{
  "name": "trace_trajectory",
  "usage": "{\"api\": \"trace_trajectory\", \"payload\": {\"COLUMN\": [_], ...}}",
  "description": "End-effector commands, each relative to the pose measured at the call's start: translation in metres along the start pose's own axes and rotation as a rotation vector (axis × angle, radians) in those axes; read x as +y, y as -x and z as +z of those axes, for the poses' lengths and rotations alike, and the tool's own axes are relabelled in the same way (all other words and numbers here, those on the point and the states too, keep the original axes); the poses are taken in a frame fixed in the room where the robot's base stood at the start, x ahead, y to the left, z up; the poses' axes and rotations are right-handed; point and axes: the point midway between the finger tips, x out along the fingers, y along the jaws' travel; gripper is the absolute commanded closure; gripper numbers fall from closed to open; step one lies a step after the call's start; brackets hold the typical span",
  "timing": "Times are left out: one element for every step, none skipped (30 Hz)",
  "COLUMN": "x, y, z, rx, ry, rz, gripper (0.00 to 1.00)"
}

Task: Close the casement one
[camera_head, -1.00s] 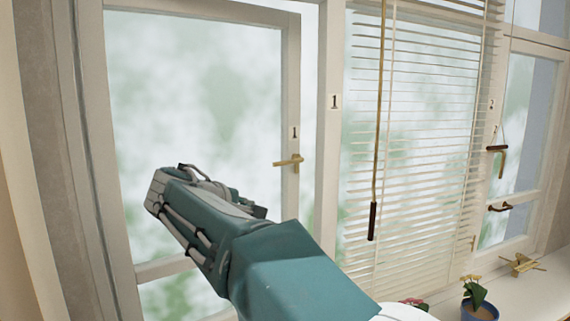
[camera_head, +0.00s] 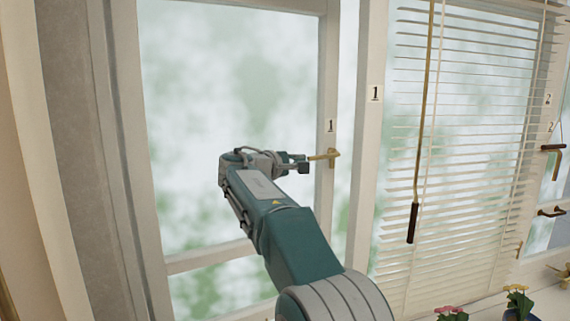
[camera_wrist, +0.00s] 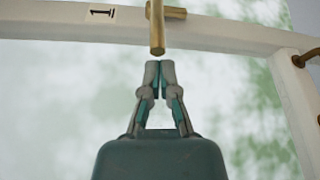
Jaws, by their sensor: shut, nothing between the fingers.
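Casement one (camera_head: 327,95) is a white-framed glazed window at the left in the head view, marked with a "1" label. A gap shows between its right edge and the fixed post (camera_head: 369,130), also marked "1", so it stands ajar. Its brass handle (camera_head: 331,154) sticks out to the left from the right side of the frame. My gripper (camera_head: 303,163) is at the free end of this handle. In the wrist view, my gripper (camera_wrist: 159,66) has its fingertips together, just below the end of the brass handle (camera_wrist: 157,30), with nothing between them.
A white blind (camera_head: 465,130) hangs right of the post, with a dark-tipped wand (camera_head: 412,222) in front. Flowers (camera_head: 452,313) and a potted plant (camera_head: 519,300) stand on the sill at the lower right. A second window with label "2" (camera_head: 548,99) is at the far right.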

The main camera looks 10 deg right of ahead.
Motion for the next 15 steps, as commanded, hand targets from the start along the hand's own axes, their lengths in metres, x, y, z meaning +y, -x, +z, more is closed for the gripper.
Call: {"api": "trace_trajectory", "payload": {"x": [-0.0008,-0.0006,-0.0002,0.0000,0.0001,0.0001,0.0001,0.0000,0.0000,0.0000,0.0000,0.0000,-0.0001,-0.0001,-0.0001], "y": [-0.0059,-0.0082,-0.0104,-0.0115,-0.0124,-0.0133,-0.0137,-0.0139,-0.0139,-0.0138,-0.0138,-0.0138,-0.0138,-0.0137,-0.0136], "z": [-0.0003,-0.0003,-0.0005,-0.0007,-0.0009,-0.0010,-0.0011,-0.0012,-0.0012,-0.0013,-0.0013,-0.0012,-0.0012,-0.0012,-0.0011], "rx": [-0.002,-0.002,-0.001,-0.001,0.000,0.001,0.001,0.001,0.001,0.001,0.001,0.001,0.001,0.001,0.001], "ry": [0.001,0.001,0.001,0.001,0.001,0.001,0.001,0.001,0.001,0.001,0.001,0.001,0.001,0.001,0.001], "rz": [-0.001,-0.001,0.000,0.000,0.001,0.001,0.001,0.001,0.001,0.001,0.000,0.000,0.000,0.000,0.000], "gripper": [1.00,1.00,1.00,1.00,1.00,1.00,1.00,1.00,1.00,1.00,1.00,1.00,1.00,1.00,1.00]}}
